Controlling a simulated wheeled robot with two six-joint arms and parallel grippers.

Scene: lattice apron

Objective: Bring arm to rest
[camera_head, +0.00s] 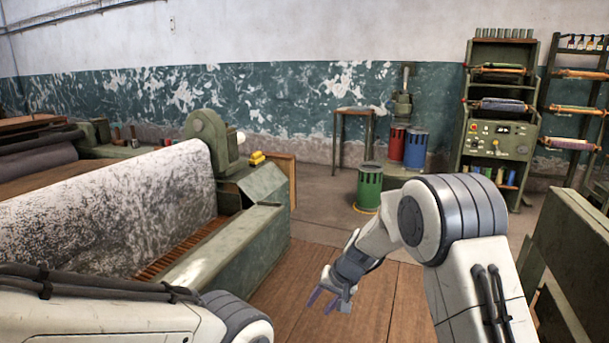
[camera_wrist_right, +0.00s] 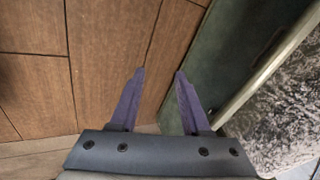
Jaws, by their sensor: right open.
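My right arm (camera_head: 440,225) comes in from the lower right of the head view and bends down toward the middle. Its gripper (camera_head: 323,302) hangs above the brown plank floor, with two purple fingers. In the right wrist view the gripper (camera_wrist_right: 158,75) is open, its fingers apart with nothing between them, pointing over bare floor. My left arm (camera_head: 110,310) shows at the lower left of the head view, only its link and a grey joint; its gripper is out of view.
A green machine frame (camera_head: 245,245) with a speckled grey-white sheet (camera_head: 110,215) stands left of my right gripper. A green cabinet edge (camera_head: 575,240) is at the right. Green (camera_head: 369,188), red (camera_head: 397,143) and blue (camera_head: 416,148) drums stand farther back. The wooden floor (camera_head: 385,300) between is clear.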

